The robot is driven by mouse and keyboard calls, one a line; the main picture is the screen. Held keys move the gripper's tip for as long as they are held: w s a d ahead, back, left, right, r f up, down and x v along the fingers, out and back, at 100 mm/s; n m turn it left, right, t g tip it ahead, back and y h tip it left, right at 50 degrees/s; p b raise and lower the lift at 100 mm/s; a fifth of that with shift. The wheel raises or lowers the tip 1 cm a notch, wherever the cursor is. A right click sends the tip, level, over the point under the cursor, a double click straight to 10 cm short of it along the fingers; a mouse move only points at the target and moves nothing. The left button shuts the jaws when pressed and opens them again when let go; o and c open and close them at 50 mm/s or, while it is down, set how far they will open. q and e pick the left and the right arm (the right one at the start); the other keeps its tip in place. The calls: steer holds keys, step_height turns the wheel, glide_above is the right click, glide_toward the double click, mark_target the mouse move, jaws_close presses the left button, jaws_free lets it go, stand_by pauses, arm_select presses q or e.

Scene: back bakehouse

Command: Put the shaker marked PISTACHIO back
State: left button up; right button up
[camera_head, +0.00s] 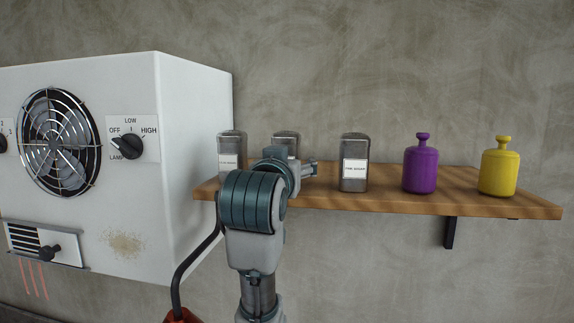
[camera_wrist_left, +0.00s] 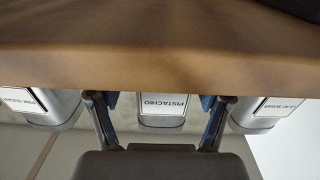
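The grey-lidded PISTACHIO shaker (camera_wrist_left: 165,106) stands upright on the wooden shelf (camera_head: 465,205). In the head view its top (camera_head: 286,138) shows behind my left gripper, set further back than the shakers on either side. The wrist view is upside down. There my left gripper (camera_wrist_left: 158,102) is open, one finger each side of the shaker with gaps between. I cannot tell whether the shaker is between the fingertips or just beyond them. In the head view my left gripper (camera_head: 302,170) is at the shelf's front, partly hidden by its own wrist. My right gripper is not in view.
A PINK SUGAR shaker (camera_head: 354,150) stands right of the gripper, another labelled shaker (camera_head: 231,146) left. Further right are a purple bottle (camera_head: 420,170) and a yellow bottle (camera_head: 498,172). A white oven-like unit (camera_head: 190,150) with a fan stands close by the shelf's left end.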

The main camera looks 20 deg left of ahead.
arm_select(q)
steer(key=shift+d, duration=0.45)
steer(key=shift+s+d, duration=0.15)
steer(key=shift+d, duration=0.05)
steer(key=b+v, duration=0.2)
steer(key=v, duration=0.2)
steer(key=shift+s+f+b, duration=0.1)
steer(key=shift+b, duration=0.2)
steer(key=b+v, duration=0.3)
steer(key=v, duration=0.4)
steer(key=shift+s, duration=0.25)
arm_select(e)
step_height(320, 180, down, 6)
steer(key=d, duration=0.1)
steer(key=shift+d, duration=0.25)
arm_select(q)
steer(key=shift+a, duration=0.25)
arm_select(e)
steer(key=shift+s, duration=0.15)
